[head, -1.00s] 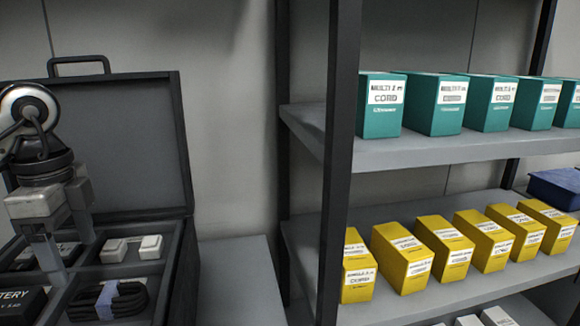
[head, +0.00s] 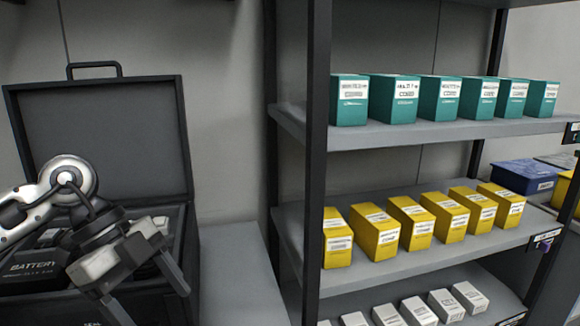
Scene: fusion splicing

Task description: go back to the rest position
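My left gripper (head: 152,300) is at the lower left of the head view, in front of the open black case. Its two fingers are spread wide apart, with nothing seen between them. The arm comes in from the left edge. My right gripper is not in view.
The open black case (head: 100,125) has its lid up and holds a battery box (head: 35,268); my arm hides much of its inside. A shelf rack (head: 400,135) on the right carries teal boxes (head: 404,98), yellow boxes (head: 375,232) and white boxes (head: 418,310). A grey surface (head: 230,275) between them is bare.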

